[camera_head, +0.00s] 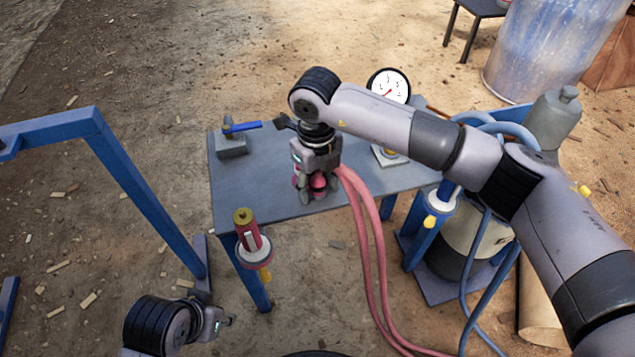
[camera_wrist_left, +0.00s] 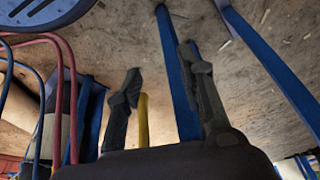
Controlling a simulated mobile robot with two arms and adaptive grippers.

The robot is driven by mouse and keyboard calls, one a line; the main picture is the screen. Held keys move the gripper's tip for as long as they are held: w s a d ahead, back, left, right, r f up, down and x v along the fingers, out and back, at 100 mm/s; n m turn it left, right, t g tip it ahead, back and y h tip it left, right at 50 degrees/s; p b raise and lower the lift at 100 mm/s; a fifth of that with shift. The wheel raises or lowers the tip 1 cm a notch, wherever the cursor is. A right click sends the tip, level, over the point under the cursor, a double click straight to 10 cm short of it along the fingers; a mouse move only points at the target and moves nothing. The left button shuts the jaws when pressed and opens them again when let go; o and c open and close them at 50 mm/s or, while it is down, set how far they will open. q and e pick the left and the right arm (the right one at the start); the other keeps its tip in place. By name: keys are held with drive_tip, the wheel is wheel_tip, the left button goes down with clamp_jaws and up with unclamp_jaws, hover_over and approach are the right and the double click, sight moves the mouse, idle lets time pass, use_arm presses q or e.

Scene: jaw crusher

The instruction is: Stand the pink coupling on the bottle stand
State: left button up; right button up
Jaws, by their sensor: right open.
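The pink coupling (camera_head: 318,182) is on the table top near its front edge, with pink hoses beside it that run down over the edge. My right gripper (camera_head: 318,196) points down over the coupling with its fingers apart on either side; the fingers partly hide it, and contact cannot be told. The likely bottle stand (camera_head: 412,252) is a blue frame at the right, around a pale vessel, with a white collar (camera_head: 441,203) on top. My left gripper (camera_head: 226,320) is low at the front left, empty; its fingers are spread in the left wrist view (camera_wrist_left: 163,85).
A red cylinder with a brass knob (camera_head: 246,228) sits in a white holder at the table's front left corner. A gauge (camera_head: 389,85) stands at the back right. A blue frame (camera_head: 125,170) rises at left.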

sight(317, 175)
use_arm(q)
drive_tip(key=shift+r, duration=0.1)
use_arm(e)
drive_tip(key=shift+r, duration=0.1)
drive_tip(key=shift+r, duration=0.25)
wheel_tip(317, 175, up, 3)
drive_tip(key=shift+p, duration=0.45)
wheel_tip(317, 175, up, 9)
drive_tip(key=shift+a+f+p, duration=0.1)
drive_tip(key=shift+f+p, duration=0.1)
drive_tip(key=shift+p, duration=0.3)
use_arm(q)
drive_tip(key=x, duration=0.4)
drive_tip(key=shift+d, duration=0.1)
use_arm(e)
drive_tip(key=shift+s, duration=0.1)
